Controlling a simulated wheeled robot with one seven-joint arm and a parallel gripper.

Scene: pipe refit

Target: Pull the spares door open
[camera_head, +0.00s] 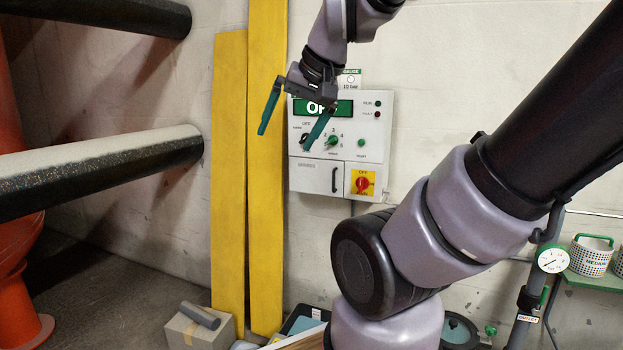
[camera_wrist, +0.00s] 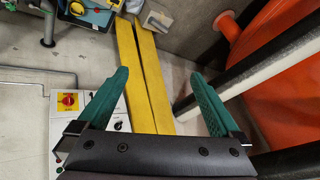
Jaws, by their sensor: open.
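The spares door (camera_head: 312,177) is a small pale panel at the lower left of the grey-white control box (camera_head: 378,142). It looks shut and flush. Its dark upright handle (camera_head: 334,180) is on the door's right side. In the wrist view part of the control box (camera_wrist: 85,142) shows at the left, partly behind my left finger. My gripper (camera_head: 285,139) is open and empty, in front of the box's upper left, above the door and apart from the handle. Its teal fingers are spread wide in the wrist view (camera_wrist: 159,73).
A red rotary switch (camera_head: 362,184) on a yellow plate sits right of the door. Yellow boards (camera_head: 265,200) lean on the wall left of the box. Dark pipes (camera_head: 100,170) jut in from the left. A cardboard box (camera_head: 205,328) stands on the floor.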

